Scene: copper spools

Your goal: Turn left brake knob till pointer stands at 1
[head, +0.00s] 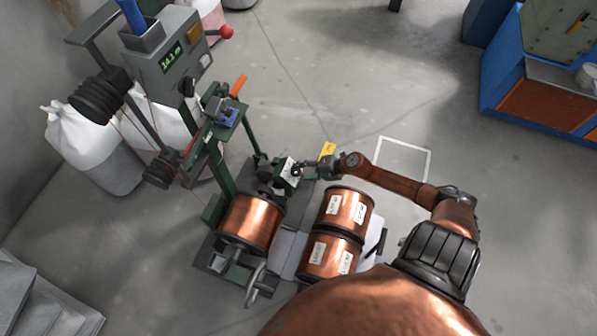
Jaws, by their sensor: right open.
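A small dark brake knob (296,171) sits by a white dial plate (286,167) on the green machine, just above the mounted copper spool (251,222). Its pointer and the numbers are too small to read, and I cannot tell whether it is the left one. My right gripper (306,170) comes in from the right with its fingers at the knob. It is open. I cannot tell whether the fingers touch the knob, as they partly cover it. My left gripper is not in view.
Two labelled copper spools (345,208) stand below my right forearm, close to it. A yellow tag (326,151) is just above the gripper. The winding machine's grey box (173,55) rises at upper left. A blue workbench (541,115) stands at upper right.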

